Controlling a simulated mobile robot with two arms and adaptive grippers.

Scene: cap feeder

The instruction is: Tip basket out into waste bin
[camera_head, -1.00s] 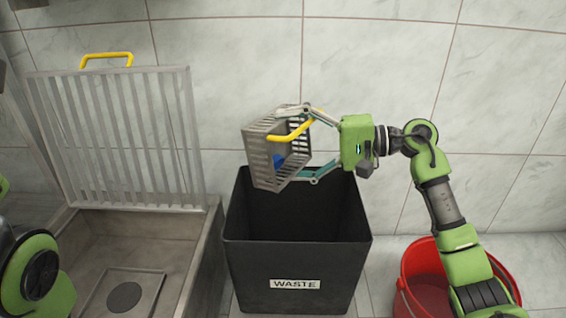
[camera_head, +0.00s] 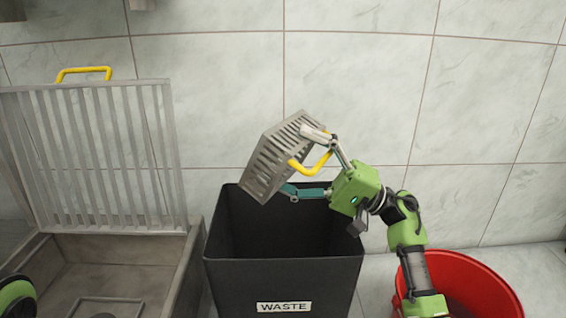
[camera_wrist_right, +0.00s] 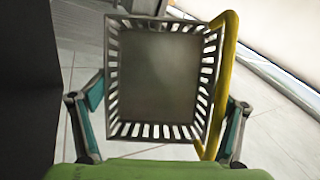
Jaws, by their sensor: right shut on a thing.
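The grey slotted basket (camera_head: 270,164) with its yellow handle (camera_head: 322,163) is held above the black waste bin (camera_head: 285,270). It is strongly tilted in the head view, and its inside is turned away from that view. My right gripper (camera_head: 312,162) is shut on the basket, one finger on each side. In the right wrist view the basket (camera_wrist_right: 160,85) fills the space between the fingers, and its grey bottom plate faces the camera. The blue thing seen in it earlier is not visible now. My left gripper is not in view.
A stone basin (camera_head: 110,262) with a raised grey grate (camera_head: 90,160) stands left of the bin. A red bucket (camera_head: 470,280) stands on the floor to the right. A tiled wall (camera_head: 400,80) is behind.

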